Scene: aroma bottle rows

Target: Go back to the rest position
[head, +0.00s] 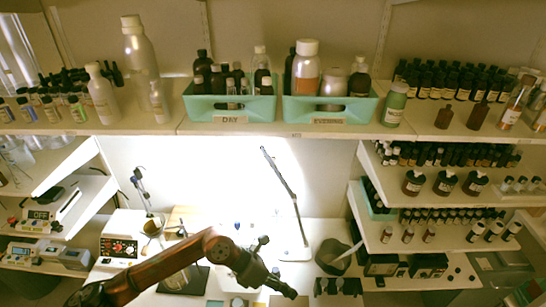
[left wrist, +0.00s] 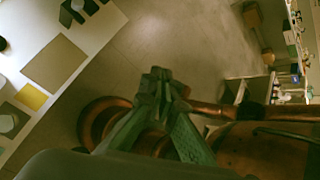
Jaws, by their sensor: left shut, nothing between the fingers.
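My left arm reaches in from the lower left in the head view, and my left gripper (head: 288,291) hangs over the front part of the white bench (head: 232,225). In the left wrist view the left gripper (left wrist: 157,78) shows its two green-grey fingers together, with nothing between them. Beyond them are bare floor and copper-coloured links of my own body. My right gripper is in neither view.
A shelf above the bench bears a green DAY crate (head: 230,107) and a green EVENING crate (head: 328,108), both holding bottles. Bottle shelves (head: 440,205) flank the right. The floor (left wrist: 160,45) looks clear.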

